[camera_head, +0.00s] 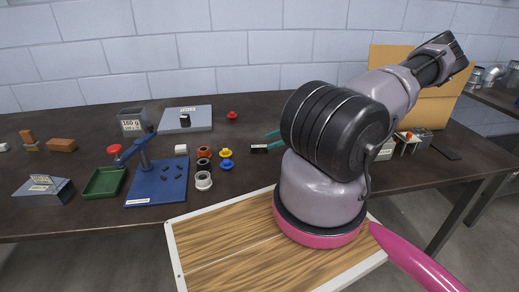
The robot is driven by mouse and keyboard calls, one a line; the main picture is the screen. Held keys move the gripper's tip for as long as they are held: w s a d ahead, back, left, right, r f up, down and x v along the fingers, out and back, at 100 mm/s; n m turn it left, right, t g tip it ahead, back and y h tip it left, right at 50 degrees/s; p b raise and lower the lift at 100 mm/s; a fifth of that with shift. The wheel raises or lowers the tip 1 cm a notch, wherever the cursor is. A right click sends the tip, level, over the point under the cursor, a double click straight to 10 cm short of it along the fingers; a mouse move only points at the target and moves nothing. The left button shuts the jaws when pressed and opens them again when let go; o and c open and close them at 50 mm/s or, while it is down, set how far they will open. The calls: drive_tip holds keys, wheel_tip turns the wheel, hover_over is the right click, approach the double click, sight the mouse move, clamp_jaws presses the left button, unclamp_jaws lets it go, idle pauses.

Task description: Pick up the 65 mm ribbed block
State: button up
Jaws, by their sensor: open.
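A small dark block with a pale label (258,149) lies on the dark table, left of my arm. Its label is too small to read, and I cannot tell whether it is the 65 mm ribbed block. My gripper (268,141) shows only as two teal fingertips that stick out to the left from behind my arm. The fingertips are apart, with nothing visible between them. The lower fingertip ends close to the dark block; I cannot tell whether they touch. The rest of the gripper is hidden behind the arm.
Left of the block stand yellow (225,152) and blue (226,165) pieces, several rings and a blue press stand (158,183). Further left are a green tray (104,183) and a grey wedge block (43,190). A grey plate (200,119) lies behind. A cardboard box (440,105) stands right.

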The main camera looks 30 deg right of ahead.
sight(261, 145)
drive_tip(key=x, duration=0.6)
drive_tip(key=shift+s, duration=0.25)
clamp_jaws()
